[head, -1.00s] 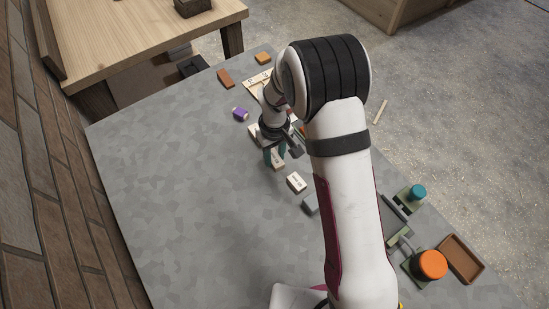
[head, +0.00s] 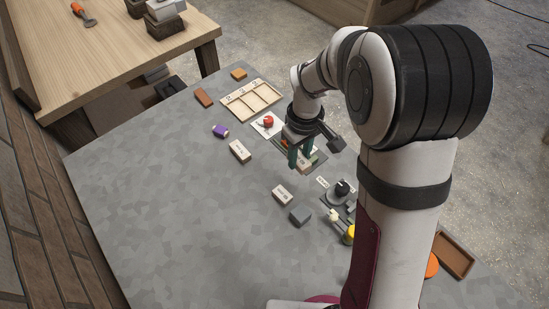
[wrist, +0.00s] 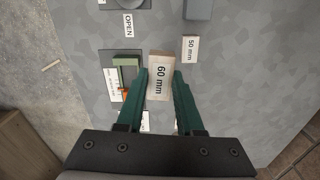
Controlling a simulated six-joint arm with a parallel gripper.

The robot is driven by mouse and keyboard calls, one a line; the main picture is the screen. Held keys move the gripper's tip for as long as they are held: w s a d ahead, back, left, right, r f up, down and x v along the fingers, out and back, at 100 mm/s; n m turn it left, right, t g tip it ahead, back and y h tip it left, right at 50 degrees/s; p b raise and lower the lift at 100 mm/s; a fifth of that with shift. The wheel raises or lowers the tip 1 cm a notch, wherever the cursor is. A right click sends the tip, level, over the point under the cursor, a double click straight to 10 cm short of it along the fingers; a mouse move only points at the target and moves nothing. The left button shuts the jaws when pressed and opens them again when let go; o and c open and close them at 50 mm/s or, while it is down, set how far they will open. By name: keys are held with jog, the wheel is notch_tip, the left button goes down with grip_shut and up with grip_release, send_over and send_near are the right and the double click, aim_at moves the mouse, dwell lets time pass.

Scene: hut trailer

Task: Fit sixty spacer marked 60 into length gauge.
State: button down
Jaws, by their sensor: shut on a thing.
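The sixty spacer (wrist: 158,77) is a pale block with brown edges, marked "60 mm". My gripper (wrist: 160,82) is shut on it, with one green finger on each side. In the head view my gripper (head: 300,158) holds it by the gauge, and the fingers hide much of it. The length gauge (wrist: 126,76) is a green bracket on a dark plate with a white label and an orange-red part. It lies just left of the spacer in the wrist view, apart from it. In the head view it is partly behind my gripper.
A block marked 50 mm (wrist: 190,49) lies right of the held spacer. Another labelled block (head: 240,150), a purple item (head: 220,131) and a grey block (head: 300,215) are on the table. A fixture labelled OPEN (wrist: 128,25) is beyond the gauge. The table's left side is clear.

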jog(key=w+d, duration=0.1)
jog(key=w, duration=0.1)
jog(key=n, duration=0.1)
send_near(301, 149)
jog(key=s+r, duration=0.2)
jog(key=shift+s+f, duration=0.1)
jog(key=shift+f, duration=0.15)
jog(key=shift+f, duration=0.1)
jog(key=shift+a+f, duration=0.1)
jog(key=shift+f, duration=2.55)
jog(key=shift+f, duration=1.35)
jog(key=shift+c, duration=2.3)
grip_release()
